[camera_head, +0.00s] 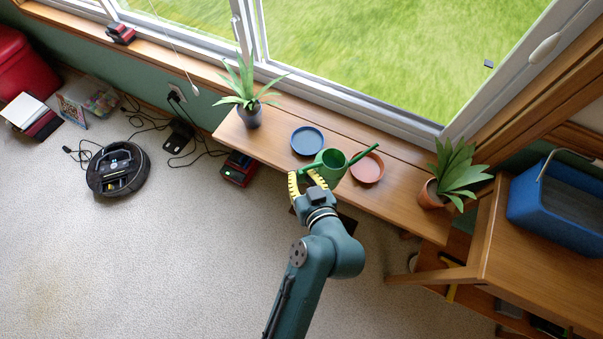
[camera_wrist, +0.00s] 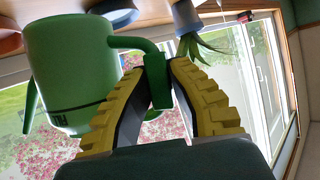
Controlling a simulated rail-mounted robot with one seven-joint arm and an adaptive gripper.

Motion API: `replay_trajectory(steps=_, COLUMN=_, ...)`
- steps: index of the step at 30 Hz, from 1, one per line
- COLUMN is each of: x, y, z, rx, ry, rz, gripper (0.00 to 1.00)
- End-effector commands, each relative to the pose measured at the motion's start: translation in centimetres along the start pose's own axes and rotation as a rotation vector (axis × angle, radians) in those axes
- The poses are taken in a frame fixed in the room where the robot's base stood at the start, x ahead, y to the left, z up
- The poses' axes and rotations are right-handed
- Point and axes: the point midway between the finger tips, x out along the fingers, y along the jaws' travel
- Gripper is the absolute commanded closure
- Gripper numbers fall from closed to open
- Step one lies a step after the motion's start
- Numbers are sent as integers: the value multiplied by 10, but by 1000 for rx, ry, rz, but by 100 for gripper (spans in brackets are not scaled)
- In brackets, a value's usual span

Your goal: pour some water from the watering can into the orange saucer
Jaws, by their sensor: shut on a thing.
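The green watering can (camera_head: 331,163) is over the wooden shelf below the window, its spout reaching right over the orange saucer (camera_head: 368,167). My gripper (camera_head: 306,180) is shut on the can's handle at its left side. In the wrist view the can's body (camera_wrist: 70,65) fills the left part, and the yellow fingers of my gripper (camera_wrist: 160,75) close on its green handle (camera_wrist: 148,52). I cannot tell whether the can is touching the shelf. No water shows, and the inside of the saucer looks empty.
A blue saucer (camera_head: 307,140) lies left of the can. A potted plant (camera_head: 248,100) stands at the shelf's left end, and another in a terracotta pot (camera_head: 452,178) at the right. A blue cooler (camera_head: 556,205) is on the right table. The window is behind.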

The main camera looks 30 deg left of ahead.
Motion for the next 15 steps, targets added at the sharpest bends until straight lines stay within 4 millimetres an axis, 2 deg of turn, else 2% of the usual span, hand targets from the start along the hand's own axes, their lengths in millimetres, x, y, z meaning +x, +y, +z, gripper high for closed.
replay_trajectory(steps=1, x=-4, y=0, z=-10, rx=12, ry=2, rz=-4, gripper=100)
replay_trajectory(steps=15, x=-18, y=-1, z=-43, rx=165, ry=-13, rz=-70, gripper=100)
